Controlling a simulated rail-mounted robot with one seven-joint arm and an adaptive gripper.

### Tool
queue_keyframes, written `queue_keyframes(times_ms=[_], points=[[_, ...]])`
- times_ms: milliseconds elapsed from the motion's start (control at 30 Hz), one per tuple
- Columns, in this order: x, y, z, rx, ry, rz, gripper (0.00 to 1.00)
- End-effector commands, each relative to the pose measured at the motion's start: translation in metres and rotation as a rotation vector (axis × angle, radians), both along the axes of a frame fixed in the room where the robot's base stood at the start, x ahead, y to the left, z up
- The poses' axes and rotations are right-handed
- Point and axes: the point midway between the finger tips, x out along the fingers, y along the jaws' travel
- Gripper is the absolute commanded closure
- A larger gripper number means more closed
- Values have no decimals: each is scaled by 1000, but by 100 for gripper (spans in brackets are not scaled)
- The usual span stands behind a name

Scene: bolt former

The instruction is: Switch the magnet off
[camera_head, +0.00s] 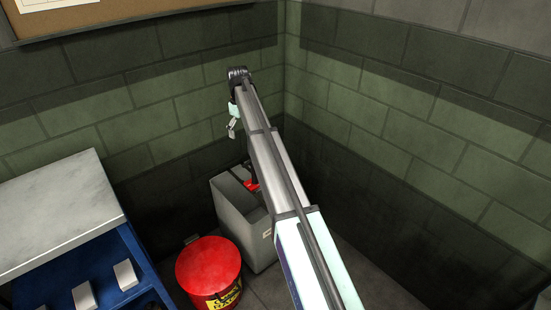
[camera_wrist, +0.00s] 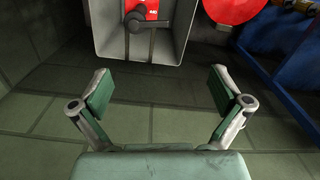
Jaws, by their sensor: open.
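A red part with a small white label (camera_wrist: 152,5) sits inside a grey open box at the top of the wrist view; I take it for the magnet. A dark round knob with a grey lever (camera_wrist: 135,22) lies across its front, above a dark upright strip. In the head view the red part (camera_head: 251,185) is partly hidden behind my arm. My gripper (camera_wrist: 161,90) is open and empty, its fingers spread wide, apart from the box and below the lever in the wrist picture. In the head view my gripper (camera_head: 232,127) hangs small at the arm's far end.
The grey box (camera_head: 232,208) stands on the floor near the wall corner. A red round-lidded can (camera_head: 208,265) stands close beside it. A blue bench with a grey top (camera_head: 55,215) is at the left. Walls close in behind and to the right.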

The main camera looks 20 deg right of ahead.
Motion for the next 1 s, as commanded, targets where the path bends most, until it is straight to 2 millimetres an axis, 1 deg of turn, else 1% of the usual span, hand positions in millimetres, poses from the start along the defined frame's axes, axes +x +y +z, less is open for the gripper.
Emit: queue_keyframes(times_ms=[33, 100, 167, 267, 467, 800, 1000], points=[[6, 0, 9, 0, -6, 6, 0], [7, 0, 16, 0, -9, 11, 0], [8, 0, 16, 0, -11, 13, 0], [7, 0, 9, 0, -11, 14, 0], [6, 0, -22, 0, -9, 13, 0], [6, 0, -90, 0, -9, 12, 0], [7, 0, -126, 0, -9, 12, 0]])
